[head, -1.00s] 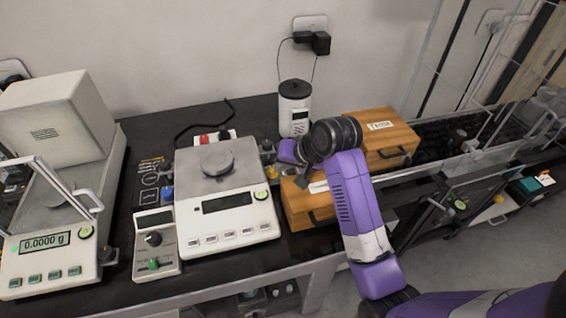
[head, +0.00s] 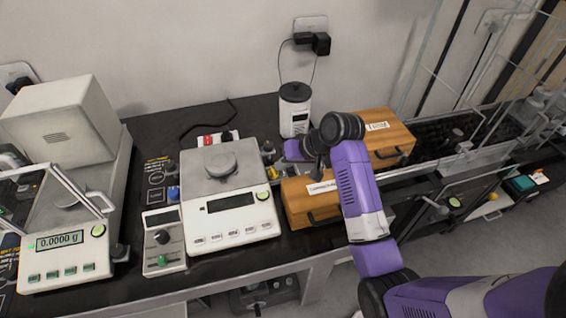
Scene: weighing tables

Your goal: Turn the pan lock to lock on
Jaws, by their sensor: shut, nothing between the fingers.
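A white balance (head: 230,232) with a grey pan (head: 205,183) and a round grey piece (head: 220,165) on it stands mid-table; its display is blank. No label naming the pan lock is readable. Small knobs show around the balance: a blue one (head: 173,193) at its left and a yellow-and-black one (head: 268,151) at its back right. A control box (head: 165,258) at its left has a black knob (head: 162,237) and a green one (head: 164,260). My gripper (head: 317,173) is shut and empty, pointing down above the wooden boxes, right of the balance, partly hidden by my wrist.
Wooden drawer boxes (head: 298,207) stand right of the balance, below my gripper. A white canister with a black lid (head: 295,92) stands behind. A second balance (head: 65,262) reading 0.0000 g is at the left.

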